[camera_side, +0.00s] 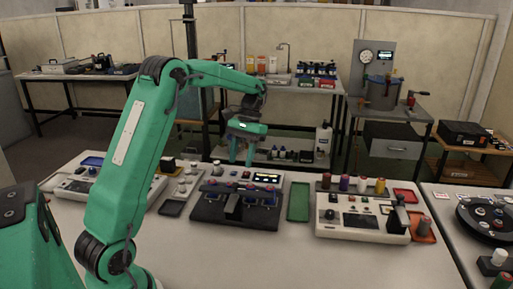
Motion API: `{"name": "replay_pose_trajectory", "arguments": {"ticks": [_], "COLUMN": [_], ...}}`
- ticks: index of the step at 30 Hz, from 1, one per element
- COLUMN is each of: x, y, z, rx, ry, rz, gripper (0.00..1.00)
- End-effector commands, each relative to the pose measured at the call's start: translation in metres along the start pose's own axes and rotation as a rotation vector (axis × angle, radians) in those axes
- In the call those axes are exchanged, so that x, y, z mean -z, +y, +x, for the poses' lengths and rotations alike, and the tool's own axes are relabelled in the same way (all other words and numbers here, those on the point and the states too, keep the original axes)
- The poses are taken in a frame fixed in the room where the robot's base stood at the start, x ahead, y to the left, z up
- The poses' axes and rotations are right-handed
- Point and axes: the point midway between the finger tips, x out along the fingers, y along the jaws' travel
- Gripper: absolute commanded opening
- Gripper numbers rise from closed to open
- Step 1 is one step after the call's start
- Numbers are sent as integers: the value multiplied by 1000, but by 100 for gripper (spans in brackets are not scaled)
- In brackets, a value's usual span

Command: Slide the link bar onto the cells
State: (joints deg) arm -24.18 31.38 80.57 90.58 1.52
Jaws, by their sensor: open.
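My green gripper (241,162) points down above the back of the dark fixture (205,216) in the middle of the bench. Its two fingers are apart with nothing visible between them. Several small blue cells (262,223) sit in the fixture, partly hidden. A dark upright block (233,206) stands at the fixture's front middle and covers part of them. Small coloured caps and a lit display (266,178) are along its back edge. I cannot tell which part is the link bar; it is too small or hidden.
A white panel (350,228) with knobs stands at the right, beside coloured spools (362,184) and an orange tray (421,232). A green tray (298,202) lies between fixture and panel. Another white device (75,186) is at the left. The front bench is clear.

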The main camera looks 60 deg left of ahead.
Motion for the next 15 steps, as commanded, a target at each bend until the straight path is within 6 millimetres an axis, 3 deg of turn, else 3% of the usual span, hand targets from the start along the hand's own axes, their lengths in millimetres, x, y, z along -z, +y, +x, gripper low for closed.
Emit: {"name": "replay_pose_trajectory", "arguments": {"ticks": [15], "x": [0], "y": [-1], "z": [56], "rx": [-1], "ry": [-1], "rz": [0], "gripper": [42]}}
